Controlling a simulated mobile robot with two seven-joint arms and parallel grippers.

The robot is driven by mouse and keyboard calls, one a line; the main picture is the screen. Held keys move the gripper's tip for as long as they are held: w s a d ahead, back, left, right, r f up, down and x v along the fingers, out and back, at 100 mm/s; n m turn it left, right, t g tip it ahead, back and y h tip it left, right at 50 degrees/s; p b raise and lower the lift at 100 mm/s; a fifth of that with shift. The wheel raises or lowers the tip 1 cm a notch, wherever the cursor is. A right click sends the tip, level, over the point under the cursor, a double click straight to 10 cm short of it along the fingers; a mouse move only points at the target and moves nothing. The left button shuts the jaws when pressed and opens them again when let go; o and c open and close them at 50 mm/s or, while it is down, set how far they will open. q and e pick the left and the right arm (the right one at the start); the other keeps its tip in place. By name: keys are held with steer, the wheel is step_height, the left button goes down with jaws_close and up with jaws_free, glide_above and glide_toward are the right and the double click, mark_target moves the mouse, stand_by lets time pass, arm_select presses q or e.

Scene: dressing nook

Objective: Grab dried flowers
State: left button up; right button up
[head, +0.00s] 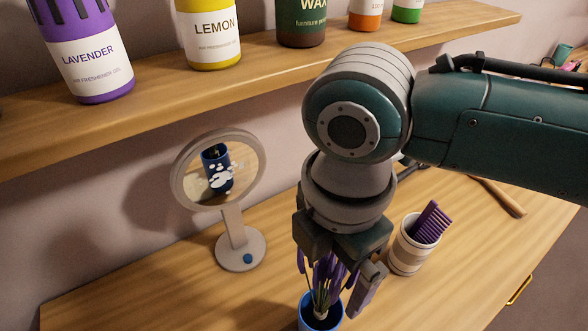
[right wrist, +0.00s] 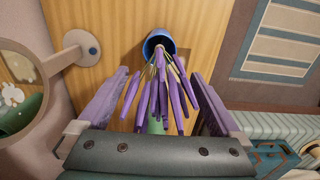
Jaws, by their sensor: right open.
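The dried flowers (head: 323,284) are a bunch of purple spikes on pale stems, standing in a blue vase (head: 306,314) at the bottom of the head view. The right wrist view also shows the flowers (right wrist: 160,88) fanning out of the vase (right wrist: 149,44). My right gripper (head: 335,283) is above the vase and open. Its two fingers lie on either side of the bunch, which shows between them in the wrist view (right wrist: 160,78). I cannot tell whether a finger touches the outer spikes. The gripper hides part of the flowers in the head view. My left gripper is not in view.
A round mirror (head: 240,254) stands left of the vase. A striped cup (head: 408,252) with a purple comb (head: 429,222) stands close on the right. A wooden shelf (head: 160,120) with several labelled containers overhangs behind. The wooden tabletop (head: 150,290) is clear at front left.

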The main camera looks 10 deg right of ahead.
steer(key=shift+f, duration=0.8)
jaws_close()
